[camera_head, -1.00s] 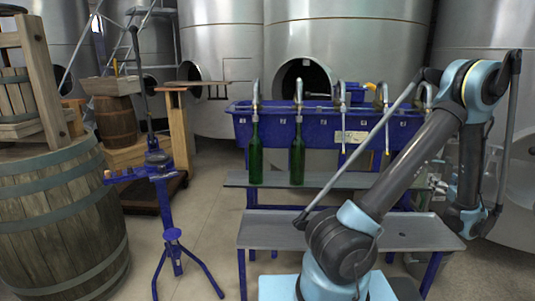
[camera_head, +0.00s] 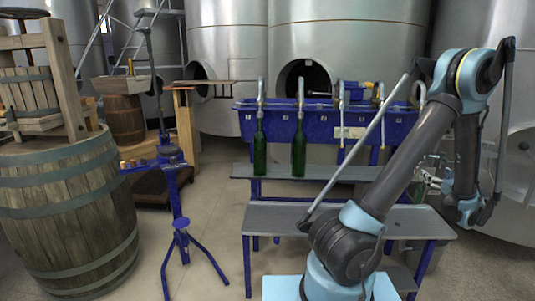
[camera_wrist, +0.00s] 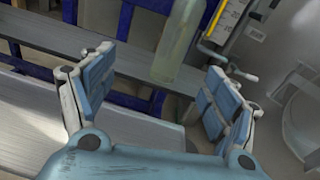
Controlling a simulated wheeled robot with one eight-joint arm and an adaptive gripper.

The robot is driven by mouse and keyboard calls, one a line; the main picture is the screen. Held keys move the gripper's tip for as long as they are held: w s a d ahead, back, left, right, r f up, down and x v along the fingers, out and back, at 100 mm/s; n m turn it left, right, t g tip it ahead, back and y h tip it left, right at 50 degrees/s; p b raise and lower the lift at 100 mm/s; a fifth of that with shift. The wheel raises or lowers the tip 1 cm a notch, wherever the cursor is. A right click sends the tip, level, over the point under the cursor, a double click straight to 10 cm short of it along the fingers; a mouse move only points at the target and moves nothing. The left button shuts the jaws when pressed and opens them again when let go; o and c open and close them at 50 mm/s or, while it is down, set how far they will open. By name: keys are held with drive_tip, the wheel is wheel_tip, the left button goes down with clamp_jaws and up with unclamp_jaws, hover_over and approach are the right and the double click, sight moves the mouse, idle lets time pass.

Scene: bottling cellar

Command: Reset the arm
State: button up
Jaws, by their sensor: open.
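My arm is bent, with its elbow high at the right of the head view. My gripper (camera_wrist: 160,95) is open in the wrist view, its two blue-padded fingers wide apart with nothing held between them. A pale, translucent bottle-like thing (camera_wrist: 180,40) shows beyond the fingers, and I cannot tell how far away it is. In the head view my gripper shows only as a small, unclear shape at the right.
Two green bottles (camera_head: 260,150) (camera_head: 299,150) stand upright under spouts of the blue filler trough (camera_head: 320,124). A grey bench (camera_head: 270,218) stands in front. A blue corker (camera_head: 177,205) and a wooden barrel (camera_head: 65,215) stand left, with steel tanks behind.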

drive_tip(key=w+a+r+n+g+y, duration=0.25)
drive_tip(key=w+a+n, duration=0.25)
drive_tip(key=a, duration=0.5)
drive_tip(key=a+r+n+g+y, duration=0.3)
drive_tip(key=a+n+g, duration=0.55)
drive_tip(key=a, duration=1.85)
drive_tip(key=s+a+f+n+g+h, duration=0.1)
drive_tip(key=s+a+f+n+g, duration=0.1)
drive_tip(key=s+a+n, duration=1.2)
drive_tip(key=s+a+f+n+g+h, duration=0.1)
drive_tip(key=s+f+n+h, duration=0.1)
drive_tip(key=s, duration=0.5)
drive_tip(key=s+a+f+n+g+h, duration=0.1)
drive_tip(key=s+f+n+h, duration=0.1)
drive_tip(key=s+f+n, duration=0.2)
drive_tip(key=s+n, duration=0.2)
drive_tip(key=s, duration=0.2)
drive_tip(key=shift+a, duration=0.3)
drive_tip(key=shift+s, duration=0.1)
